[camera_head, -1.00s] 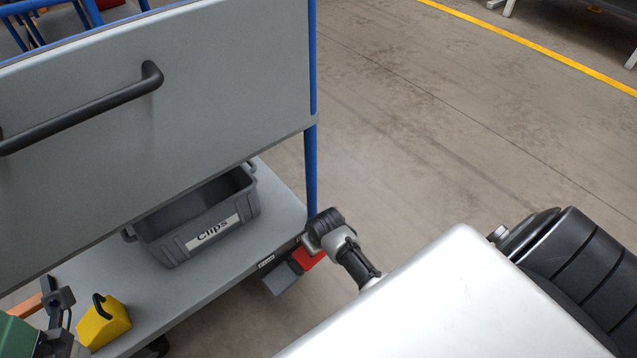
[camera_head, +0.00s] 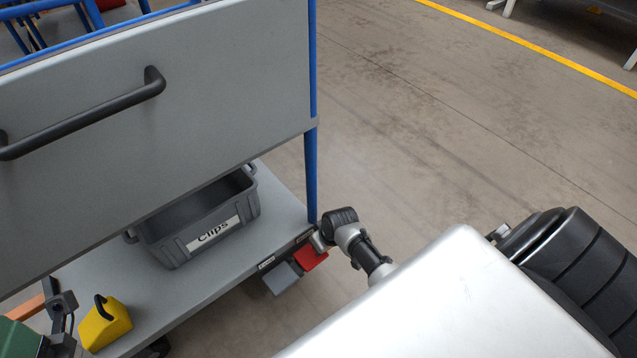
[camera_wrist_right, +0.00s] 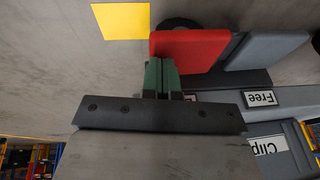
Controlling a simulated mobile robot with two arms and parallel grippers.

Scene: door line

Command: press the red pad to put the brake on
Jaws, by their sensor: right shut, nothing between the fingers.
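The red pad (camera_head: 312,259) sits low at the right end of the grey cart, beside a grey pad (camera_head: 283,278). In the right wrist view the red pad (camera_wrist_right: 188,46) is just beyond my right gripper (camera_wrist_right: 162,64). Its green fingers are shut and empty, and their tips overlap the pad's near edge in the picture. I cannot tell whether they touch it. In the head view my right wrist is just above and right of the pad, and the fingers are hidden. The grey pad (camera_wrist_right: 266,50) stands by a "Free" label (camera_wrist_right: 261,98).
The cart's lower deck (camera_head: 200,298) carries a grey "Clips" bin (camera_head: 177,248) and a yellow block with a black handle (camera_head: 104,325). A blue post (camera_head: 311,180) rises close to my right wrist. The floor (camera_head: 440,130) to the right is open.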

